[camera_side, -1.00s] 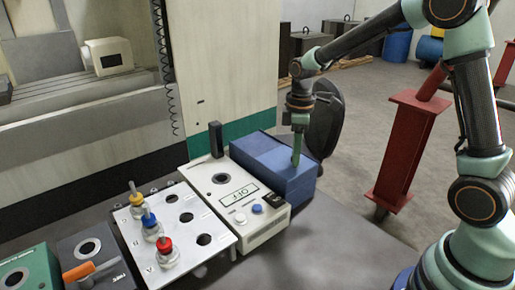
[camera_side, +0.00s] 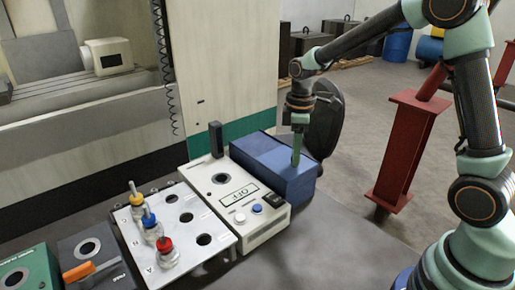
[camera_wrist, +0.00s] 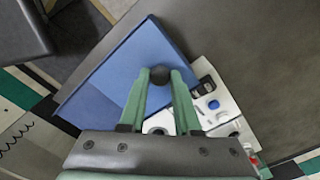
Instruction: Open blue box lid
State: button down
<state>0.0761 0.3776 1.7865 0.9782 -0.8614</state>
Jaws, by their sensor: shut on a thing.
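The blue box (camera_side: 266,162) stands on the dark table behind the white panel with the OFF display, and its lid looks closed. In the wrist view the blue lid (camera_wrist: 118,72) fills the middle, with a round dark knob (camera_wrist: 160,75) near its edge. My gripper (camera_side: 296,163) points down at the box top in the side view. In the wrist view my gripper's green fingers (camera_wrist: 160,80) are shut on the dark knob, one on each side. In the side view the knob is hidden by the fingers.
The white OFF panel (camera_side: 261,226) touches or nearly touches the box's front. A plate with several coloured plugs (camera_side: 196,258) lies left of it. A machine wall stands behind the box. A red stand (camera_side: 404,150) is to the right.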

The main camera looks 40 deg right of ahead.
jog(key=shift+r, duration=0.1)
dwell(0.4)
jog(key=shift+w, duration=6)
jog(key=c, duration=0.6)
grip_release()
notch_tip(320, 180, up, 12)
jog(key=shift+s+r, duration=0.15)
